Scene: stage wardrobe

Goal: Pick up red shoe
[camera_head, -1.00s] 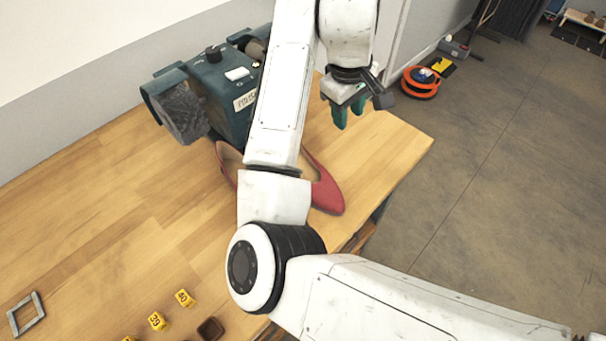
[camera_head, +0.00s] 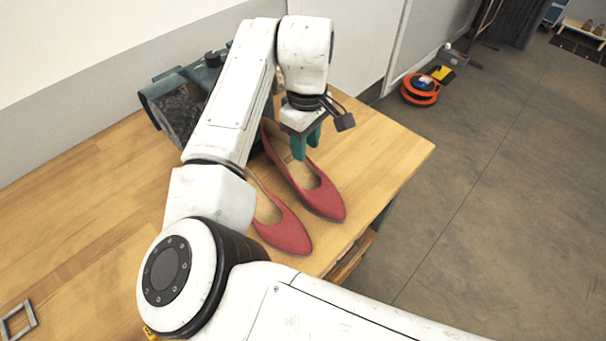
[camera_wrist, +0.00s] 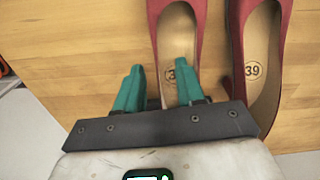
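Two red shoes lie side by side on the wooden table, toes toward the front. The right shoe (camera_head: 325,203) shows well; the left shoe (camera_head: 285,236) is partly behind my arm. My gripper (camera_head: 306,152), with green fingers apart and nothing held, points down over the rear part of the right shoe. In the wrist view, my gripper (camera_wrist: 158,70) has one finger over that shoe's insole (camera_wrist: 178,38), partly hiding its number, and the other finger over bare wood beside it. The other shoe (camera_wrist: 258,42), marked 39, lies to the right. I cannot tell the height gap.
A dark teal machine (camera_head: 168,105) stands behind my arm near the wall. A small metal frame (camera_head: 18,320) lies at the table's lower left. The table's right part (camera_head: 385,150) is clear up to its edge. An orange reel (camera_head: 420,88) is on the floor.

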